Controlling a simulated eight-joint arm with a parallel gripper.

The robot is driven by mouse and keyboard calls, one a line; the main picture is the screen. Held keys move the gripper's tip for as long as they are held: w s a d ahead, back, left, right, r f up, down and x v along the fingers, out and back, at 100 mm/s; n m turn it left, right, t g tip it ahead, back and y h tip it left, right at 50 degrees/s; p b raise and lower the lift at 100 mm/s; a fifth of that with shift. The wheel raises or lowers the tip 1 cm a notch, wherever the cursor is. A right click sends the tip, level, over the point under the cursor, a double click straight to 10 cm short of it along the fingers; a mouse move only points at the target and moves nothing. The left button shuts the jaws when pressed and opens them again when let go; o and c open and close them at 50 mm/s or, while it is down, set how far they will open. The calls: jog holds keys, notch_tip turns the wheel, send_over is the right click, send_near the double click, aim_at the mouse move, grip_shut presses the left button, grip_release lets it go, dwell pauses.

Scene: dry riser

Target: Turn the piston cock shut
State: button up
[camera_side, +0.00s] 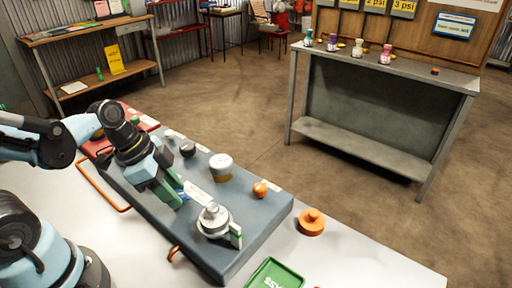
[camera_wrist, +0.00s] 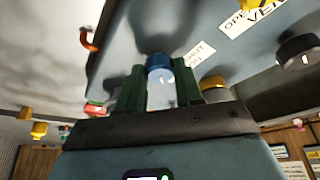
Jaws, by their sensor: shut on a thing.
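A blue-grey panel box (camera_side: 262,212) with several knobs and fittings lies on the white bench in the side view. My gripper (camera_side: 172,190) points down at its near part, beside a white label (camera_side: 200,195). In the wrist view my gripper (camera_wrist: 160,88) has its two green fingers on either side of a blue round knob (camera_wrist: 160,67), shut on it. Only a little blue shows by the fingers in the side view. I cannot tell from the labels whether this knob is the piston cock. The fingers hide the knob's sides.
A black knob (camera_side: 187,149), a white-and-gold cylinder (camera_side: 221,167), an orange knob (camera_side: 260,190) and a silver fitting (camera_side: 213,220) stand on the panel. An orange handle (camera_side: 103,186) runs along its edge. An orange cap (camera_side: 312,222) and a green tray (camera_side: 275,275) lie on the bench.

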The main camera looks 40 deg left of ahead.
jog(key=shift+n, duration=0.3)
jog(key=n, duration=0.1)
jog(key=n+y, duration=0.1)
jog(key=n, duration=0.1)
jog(key=n+t, duration=0.1)
jog(key=shift+s+d+y, duration=0.1)
jog(key=shift+d+y, duration=0.15)
jog(key=shift+y, duration=0.05)
jog(key=n+y, duration=0.1)
jog(key=n, duration=0.3)
jog(key=shift+d+n+y, duration=0.2)
jog(key=shift+n+y, duration=0.2)
jog(key=n+y, duration=0.1)
jog(key=n, duration=0.3)
jog(key=shift+d+n+y, duration=0.15)
jog(key=shift+n+y, duration=0.15)
jog(key=shift+y, duration=0.1)
jog(key=shift+d+n+g+y, duration=0.1)
jog(key=shift+n+g+y, duration=0.4)
jog(key=shift+n, duration=1.4)
jog(key=o, duration=1)
jog(key=shift+o, duration=0.2)
